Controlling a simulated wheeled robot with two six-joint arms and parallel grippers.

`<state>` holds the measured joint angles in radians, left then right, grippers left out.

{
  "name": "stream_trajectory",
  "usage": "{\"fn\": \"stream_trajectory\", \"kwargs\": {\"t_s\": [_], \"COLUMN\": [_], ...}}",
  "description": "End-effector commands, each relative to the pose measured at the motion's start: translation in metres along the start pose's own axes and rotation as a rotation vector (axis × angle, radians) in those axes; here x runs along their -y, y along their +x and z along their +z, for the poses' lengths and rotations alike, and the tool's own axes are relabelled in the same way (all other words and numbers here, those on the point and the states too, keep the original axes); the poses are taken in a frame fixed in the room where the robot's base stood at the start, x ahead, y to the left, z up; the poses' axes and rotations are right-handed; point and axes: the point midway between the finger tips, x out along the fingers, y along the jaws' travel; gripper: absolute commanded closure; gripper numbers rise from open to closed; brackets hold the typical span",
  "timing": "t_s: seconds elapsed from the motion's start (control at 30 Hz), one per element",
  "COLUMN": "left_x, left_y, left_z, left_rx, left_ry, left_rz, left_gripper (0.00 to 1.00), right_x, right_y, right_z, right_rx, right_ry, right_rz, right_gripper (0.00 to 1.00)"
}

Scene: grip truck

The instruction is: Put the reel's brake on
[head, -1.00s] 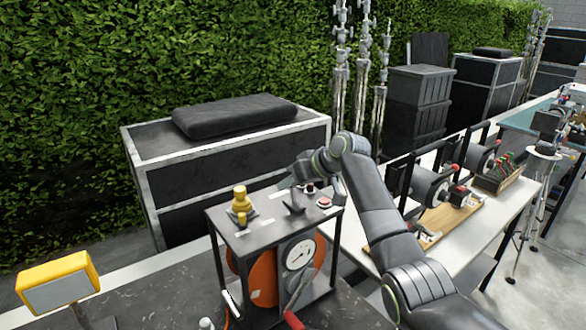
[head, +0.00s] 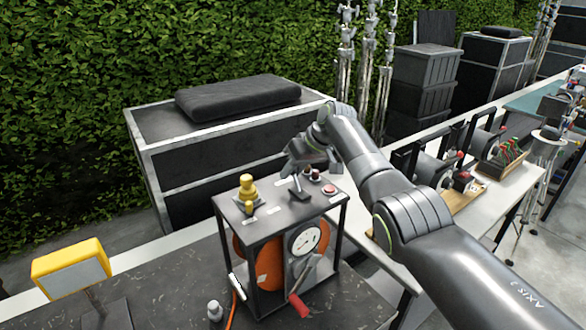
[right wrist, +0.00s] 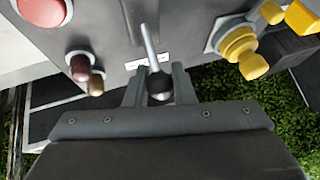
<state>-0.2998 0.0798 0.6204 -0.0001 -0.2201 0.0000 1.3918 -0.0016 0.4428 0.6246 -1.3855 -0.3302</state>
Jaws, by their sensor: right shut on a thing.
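The reel is orange (head: 270,269) and sits inside a black open frame (head: 252,300) on a dark table. A round white gauge (head: 305,239) and a crank with a red handle (head: 299,305) are on its front. A lever (right wrist: 149,45) with a black ball knob stands on the frame's top panel (head: 270,213). My right gripper (head: 297,168) is over the back of that panel. In the right wrist view my right gripper (right wrist: 159,88) is shut on the lever's knob, which lies between the two fingers. My left gripper is not in view.
Yellow knobs (head: 246,190) stand left of the lever, and a dark red knob and a red button (head: 329,190) stand to its right. A yellow-framed panel (head: 72,272) stands at the left. A black case (head: 190,155) is behind. The table around the frame is mostly clear.

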Motion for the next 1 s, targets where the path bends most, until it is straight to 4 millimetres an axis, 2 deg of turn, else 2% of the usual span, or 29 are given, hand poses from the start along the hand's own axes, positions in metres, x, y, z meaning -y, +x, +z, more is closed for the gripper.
{"fn": "stream_trajectory", "kwargs": {"t_s": [0.47, 0.5, 0.6, 1.0], "left_x": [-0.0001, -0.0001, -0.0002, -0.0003], "left_y": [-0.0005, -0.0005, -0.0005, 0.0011], "left_z": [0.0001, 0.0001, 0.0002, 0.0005], "left_rx": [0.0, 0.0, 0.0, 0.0], "left_ry": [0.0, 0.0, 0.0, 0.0], "left_rz": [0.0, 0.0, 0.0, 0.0], "left_gripper": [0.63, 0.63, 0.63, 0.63], "right_x": [0.0, 0.0, 0.0, -0.0005], "right_y": [-0.0001, -0.0002, -0.0001, -0.003], "right_z": [-0.0001, -0.0001, -0.0001, -0.0002], "right_rx": [0.005, 0.005, 0.005, 0.003], "right_ry": [0.001, 0.001, 0.001, 0.001], "right_rz": [0.001, 0.001, 0.001, 0.0], "right_gripper": [1.0, 0.72, 0.59, 0.58]}}
